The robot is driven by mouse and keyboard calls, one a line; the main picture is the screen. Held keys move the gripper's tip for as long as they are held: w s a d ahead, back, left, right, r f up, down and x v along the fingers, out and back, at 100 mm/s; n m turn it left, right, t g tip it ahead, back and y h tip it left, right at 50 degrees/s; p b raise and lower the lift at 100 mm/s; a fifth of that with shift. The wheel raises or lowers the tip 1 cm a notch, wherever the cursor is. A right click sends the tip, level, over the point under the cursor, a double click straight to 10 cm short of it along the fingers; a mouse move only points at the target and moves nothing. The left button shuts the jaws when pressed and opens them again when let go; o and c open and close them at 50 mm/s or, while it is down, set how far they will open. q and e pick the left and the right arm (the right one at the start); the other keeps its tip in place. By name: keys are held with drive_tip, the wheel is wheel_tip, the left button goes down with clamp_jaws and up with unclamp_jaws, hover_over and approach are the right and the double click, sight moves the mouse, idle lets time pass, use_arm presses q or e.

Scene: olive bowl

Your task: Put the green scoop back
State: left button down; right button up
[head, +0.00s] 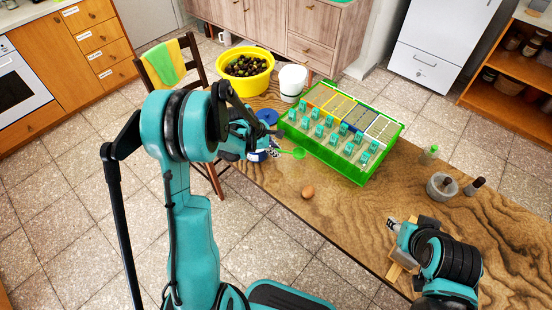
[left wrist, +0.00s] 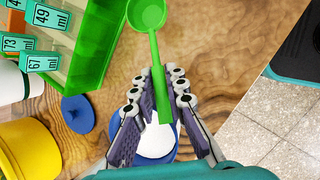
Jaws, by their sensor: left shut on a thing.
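The green scoop (head: 298,153) has a round bowl and a thin handle. In the left wrist view its bowl (left wrist: 147,14) points away from me and its handle lies between my fingers. My left gripper (head: 272,147) is shut on the handle and holds the scoop over the table, left of the green rack; it also shows in the left wrist view (left wrist: 157,92). The green rack (head: 350,177) has rows of teal volume tags and coloured compartments behind them. My right gripper (head: 394,224) is over the front right of the table; its fingers are too small to read.
A yellow bowl of olives (head: 247,87), a white tub (head: 292,80) and a blue lid (head: 267,116) are left of the rack. A white, blue-rimmed thing (left wrist: 157,140) is under my left gripper. An egg (head: 308,192) lies in front; a mortar (head: 441,187) stands right.

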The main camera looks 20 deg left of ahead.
use_arm(q)
drive_tip(key=shift+w+a+f, duration=0.15)
drive_tip(key=shift+w+f, duration=0.05)
drive_tip(key=shift+f, duration=0.05)
wheel_tip(320, 180, down, 3)
drive_tip(key=shift+f+b, duration=0.15)
drive_tip(key=shift+b, duration=0.7)
drive_tip(key=shift+f, duration=0.25)
drive_tip(key=shift+f, duration=0.15)
drive_tip(key=c, duration=1.5)
unclamp_jaws()
drive_tip(key=shift+c, duration=0.2)
